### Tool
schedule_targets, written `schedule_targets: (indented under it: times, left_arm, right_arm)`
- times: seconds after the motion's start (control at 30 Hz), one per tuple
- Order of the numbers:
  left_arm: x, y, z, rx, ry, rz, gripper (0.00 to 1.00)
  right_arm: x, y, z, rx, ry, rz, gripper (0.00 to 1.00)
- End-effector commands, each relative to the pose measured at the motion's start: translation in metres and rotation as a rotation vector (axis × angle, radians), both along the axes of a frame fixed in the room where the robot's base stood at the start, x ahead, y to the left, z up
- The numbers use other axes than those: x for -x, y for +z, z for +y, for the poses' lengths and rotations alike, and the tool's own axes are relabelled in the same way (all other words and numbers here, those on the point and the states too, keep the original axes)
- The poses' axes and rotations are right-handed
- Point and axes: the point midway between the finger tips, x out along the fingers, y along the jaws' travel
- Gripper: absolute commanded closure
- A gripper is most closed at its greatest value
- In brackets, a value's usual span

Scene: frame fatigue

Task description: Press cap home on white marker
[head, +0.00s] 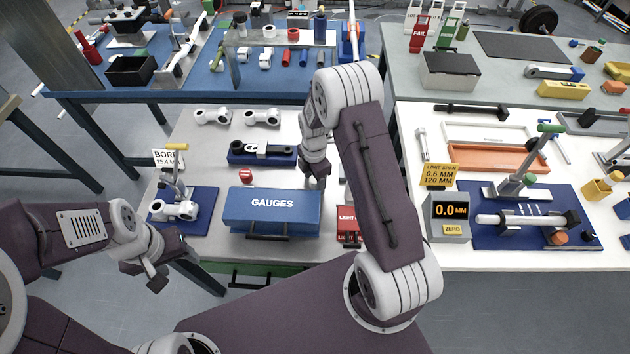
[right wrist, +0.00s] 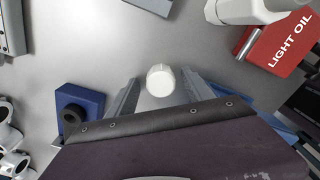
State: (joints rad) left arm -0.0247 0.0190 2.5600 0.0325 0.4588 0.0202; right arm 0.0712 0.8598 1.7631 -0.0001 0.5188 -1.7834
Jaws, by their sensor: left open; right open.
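A short white round-ended object (right wrist: 160,80), apparently the white marker seen end-on, stands between the two fingers of my right gripper in the right wrist view. Gaps show on both sides of it, so the fingers do not visibly touch it. I cannot make out a cap or its seam. My right gripper (head: 316,181) is open and points down behind the blue GAUGES box in the head view, where the marker is hidden. My left gripper (head: 151,277) is open and empty, off the near left of the white table.
The blue GAUGES box (head: 272,209) stands in front of my right gripper. A red LIGHT OIL can (right wrist: 285,40) is close on the right. A blue block with a black ring (right wrist: 78,113) lies to the left. A digital gauge (head: 449,214) stands on the right table.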

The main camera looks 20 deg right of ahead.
Motion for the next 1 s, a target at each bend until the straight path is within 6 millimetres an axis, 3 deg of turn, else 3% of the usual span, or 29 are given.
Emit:
schedule_targets:
  times: [0.13,0.3,0.37,0.67,0.77,1.0]
  left_arm:
    - [0.000,0.000,0.000,0.000,0.000,0.000,0.46]
    - [0.000,0.000,0.000,0.000,0.000,0.000,0.46]
    - [0.000,0.000,0.000,0.000,0.000,0.000,0.46]
    - [0.000,0.000,0.000,0.000,0.000,0.000,0.46]
    - [0.000,0.000,0.000,0.000,0.000,0.000,0.46]
    - [0.000,0.000,0.000,0.000,0.000,0.000,0.46]
  right_arm:
    - [0.000,0.000,0.000,0.000,0.000,-0.001,0.40]
    - [0.000,0.000,0.000,0.000,0.000,0.000,0.87]
    - [0.000,0.000,0.000,0.000,0.000,0.000,1.00]
    - [-0.001,0.003,0.000,0.000,0.000,-0.002,1.00]
    - [-0.001,0.019,0.000,0.000,0.000,-0.005,1.00]
    - [-0.001,0.077,0.000,0.000,0.000,-0.005,1.00]
